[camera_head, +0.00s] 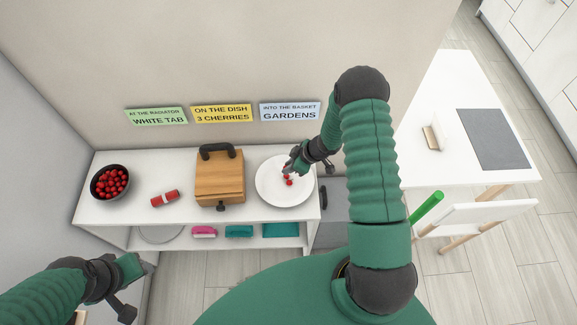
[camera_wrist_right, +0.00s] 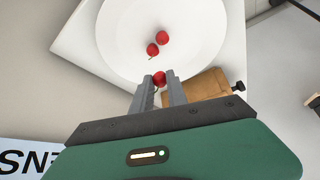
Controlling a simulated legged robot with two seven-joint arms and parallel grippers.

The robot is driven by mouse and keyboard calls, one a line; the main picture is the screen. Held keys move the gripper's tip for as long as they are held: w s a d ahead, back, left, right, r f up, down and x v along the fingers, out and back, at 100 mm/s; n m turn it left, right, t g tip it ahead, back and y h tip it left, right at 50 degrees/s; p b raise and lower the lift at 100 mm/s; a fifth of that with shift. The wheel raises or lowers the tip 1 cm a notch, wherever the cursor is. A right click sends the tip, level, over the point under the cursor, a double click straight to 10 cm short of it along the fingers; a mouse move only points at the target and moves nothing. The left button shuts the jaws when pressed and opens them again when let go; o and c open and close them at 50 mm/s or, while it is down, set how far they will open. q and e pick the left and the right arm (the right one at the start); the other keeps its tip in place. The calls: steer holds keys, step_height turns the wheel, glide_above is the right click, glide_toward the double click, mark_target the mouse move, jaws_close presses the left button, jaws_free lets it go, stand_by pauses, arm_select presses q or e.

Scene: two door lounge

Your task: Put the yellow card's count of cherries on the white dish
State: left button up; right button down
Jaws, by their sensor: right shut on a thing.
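The yellow card (camera_head: 222,114) on the wall reads "ON THE DISH 3 CHERRIES". The white dish (camera_head: 268,193) lies on the shelf top at the right; it also fills the upper wrist view (camera_wrist_right: 196,40). Two red cherries (camera_wrist_right: 152,50) (camera_wrist_right: 162,37) lie on it close together. My right gripper (camera_head: 289,167) is over the back part of the dish. In the wrist view its fingers (camera_wrist_right: 159,86) are shut on a third cherry (camera_wrist_right: 159,77). The black bowl (camera_head: 96,193) of cherries stands at the far left. My left gripper (camera_head: 140,267) is low at the left, away from the shelf; its jaw gap is unclear.
A wooden box (camera_head: 219,182) with a black handle stands between bowl and dish. A red can-like item (camera_head: 164,198) lies left of it. Green (camera_head: 156,116) and blue (camera_head: 290,111) cards flank the yellow one. A white table (camera_head: 440,100) stands right.

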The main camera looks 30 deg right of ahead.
steer(key=shift+d+f, duration=0.1)
steer(key=shift+d, duration=0.2)
steer(key=c, duration=1.2)
jaws_free()
steer(key=shift+w+d+f, duration=0.15)
steer(key=shift+d, duration=0.1)
steer(key=shift+c, duration=0.2)
arm_select(q)
steer(key=shift+d+r+p, duration=0.3)
steer(key=shift+r+p, duration=0.2)
arm_select(e)
steer(key=a+v, duration=0.1)
steer(key=v, duration=1.6)
arm_select(q)
steer(key=shift+w+d, duration=0.1)
steer(key=shift+d, duration=0.05)
arm_select(e)
steer(key=shift+d, duration=0.15)
